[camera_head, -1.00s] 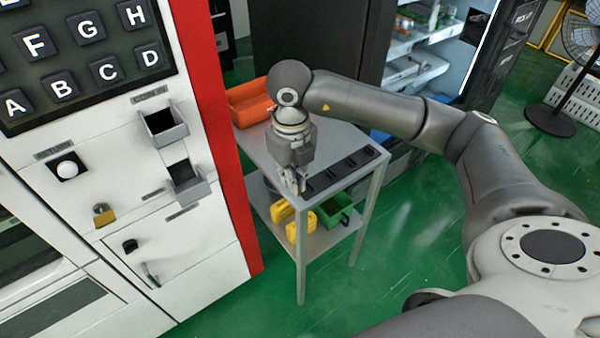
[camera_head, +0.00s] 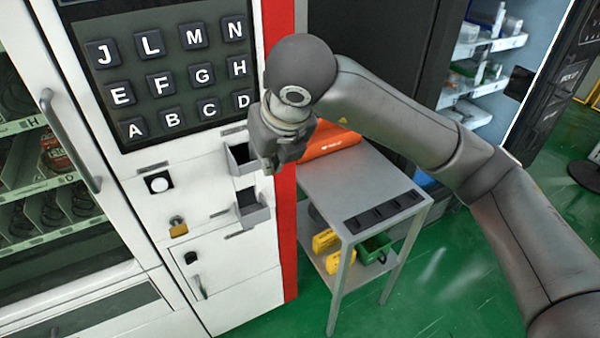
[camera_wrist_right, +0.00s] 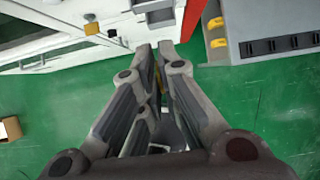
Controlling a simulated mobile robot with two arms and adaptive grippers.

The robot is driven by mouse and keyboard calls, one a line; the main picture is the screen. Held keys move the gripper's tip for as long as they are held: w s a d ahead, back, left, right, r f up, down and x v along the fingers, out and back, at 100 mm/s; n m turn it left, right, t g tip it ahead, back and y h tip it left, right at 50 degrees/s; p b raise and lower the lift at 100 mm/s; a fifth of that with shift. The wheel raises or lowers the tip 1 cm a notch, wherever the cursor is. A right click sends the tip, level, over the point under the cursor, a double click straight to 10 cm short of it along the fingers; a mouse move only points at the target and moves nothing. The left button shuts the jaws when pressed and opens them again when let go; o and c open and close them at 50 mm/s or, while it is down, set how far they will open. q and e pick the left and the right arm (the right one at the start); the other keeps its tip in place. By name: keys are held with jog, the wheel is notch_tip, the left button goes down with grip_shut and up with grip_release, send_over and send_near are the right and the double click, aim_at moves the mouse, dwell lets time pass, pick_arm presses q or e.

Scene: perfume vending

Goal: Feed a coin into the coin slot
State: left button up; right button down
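The vending machine's white front carries an upper dark-mouthed box (camera_head: 241,158) under a small label, too blurred to read now, and a lower box (camera_head: 251,208). The coin slot itself cannot be made out for sure. My right gripper (camera_head: 270,170) is at the right side of the upper box, fingers pointing down; contact cannot be told. In the right wrist view its fingers (camera_wrist_right: 156,52) are nearly together, with a thin yellowish sliver between them that looks like the coin (camera_wrist_right: 158,76), mostly hidden. My left gripper is out of view.
A lettered keypad (camera_head: 165,85) is above the boxes. Green floor is clear in front.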

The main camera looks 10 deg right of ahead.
jog(key=shift+w+a+r, duration=0.1)
jog(key=shift+w+a, duration=0.1)
jog(key=shift+w, duration=0.05)
jog(key=shift+w+a+f, duration=0.15)
jog(key=shift+w+f, duration=0.05)
jog(key=shift+w, duration=0.5)
jog(key=w+a+f, duration=0.1)
jog(key=w, duration=0.1)
jog(key=w+a+f+p, duration=0.1)
jog(key=w, duration=0.2)
jog(key=w+p, duration=0.1)
jog(key=w, duration=0.2)
jog(key=shift+w+a+f, duration=0.15)
jog(key=shift+a+f, duration=0.25)
jog(key=shift+b+x, duration=0.6)
jog(key=shift+x, duration=0.4)
pick_arm(q)
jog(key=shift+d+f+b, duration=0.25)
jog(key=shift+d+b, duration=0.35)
jog(key=shift+b, duration=0.15)
pick_arm(e)
jog(key=shift+w+a+f, duration=0.25)
jog(key=shift+w+f, duration=0.4)
jog(key=shift+w, duration=0.25)
